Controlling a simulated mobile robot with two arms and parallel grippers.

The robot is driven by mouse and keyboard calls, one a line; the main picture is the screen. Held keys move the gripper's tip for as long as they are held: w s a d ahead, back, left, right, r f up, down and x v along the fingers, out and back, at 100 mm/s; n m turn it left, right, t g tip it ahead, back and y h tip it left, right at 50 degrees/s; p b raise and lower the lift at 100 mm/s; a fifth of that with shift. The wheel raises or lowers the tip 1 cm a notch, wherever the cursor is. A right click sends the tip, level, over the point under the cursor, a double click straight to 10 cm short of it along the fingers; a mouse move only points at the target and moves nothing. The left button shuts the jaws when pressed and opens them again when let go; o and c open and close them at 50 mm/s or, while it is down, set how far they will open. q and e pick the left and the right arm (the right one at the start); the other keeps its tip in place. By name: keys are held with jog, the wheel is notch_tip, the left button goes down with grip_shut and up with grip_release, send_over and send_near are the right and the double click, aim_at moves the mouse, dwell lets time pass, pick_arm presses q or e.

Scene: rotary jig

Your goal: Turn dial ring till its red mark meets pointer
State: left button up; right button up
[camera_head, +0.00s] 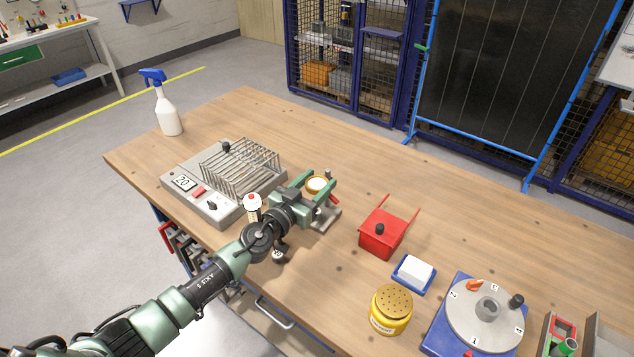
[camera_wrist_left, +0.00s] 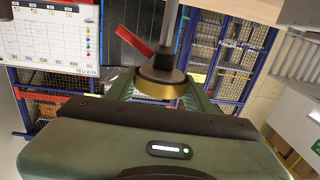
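A small round dial with a brass-coloured ring (camera_head: 317,184) stands on a grey base plate (camera_head: 326,219) near the middle of the bench. My left gripper (camera_head: 309,190) is at this dial, with its green fingers spread on either side of it. In the left wrist view the brass ring (camera_wrist_left: 161,90) sits between the fingertips, with a grey post above it and a red bar (camera_wrist_left: 128,42) to its left. I see no clear grip on the ring; contact is hard to tell. A red mark and a pointer on the ring cannot be made out. My right gripper is not in view.
A wire rack device (camera_head: 205,205) is left of my gripper. A red box (camera_head: 378,243), a white block on a blue tray (camera_head: 401,283), a yellow shaker (camera_head: 391,323) and a numbered grey disc (camera_head: 468,322) lie to the right. The back of the bench is clear.

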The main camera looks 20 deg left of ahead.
pick_arm(q)
jog(key=shift+y, duration=0.3)
jog(key=shift+d+n+t+y+p, duration=0.1)
jog(key=shift+n+t+y+p, duration=0.2)
jog(key=shift+n+y+p, duration=0.45)
jog(key=shift+f+n+y+b, duration=0.1)
jog(key=shift+n+y+b, duration=0.25)
jog(key=shift+n+y, duration=0.5)
jog(key=shift+f+y+b, duration=0.1)
jog(key=shift+y+b, duration=0.25)
jog(key=shift+y, duration=0.35)
jog(key=n+y+b, duration=0.2)
jog(key=shift+y+b, duration=0.35)
jog(key=shift+y, duration=0.05)
jog(key=shift+n+y+b, duration=0.5)
jog(key=shift+y+b, duration=0.2)
jog(key=shift+y, duration=0.1)
jog(key=shift+r, duration=0.2)
jog(key=o, duration=1.4)
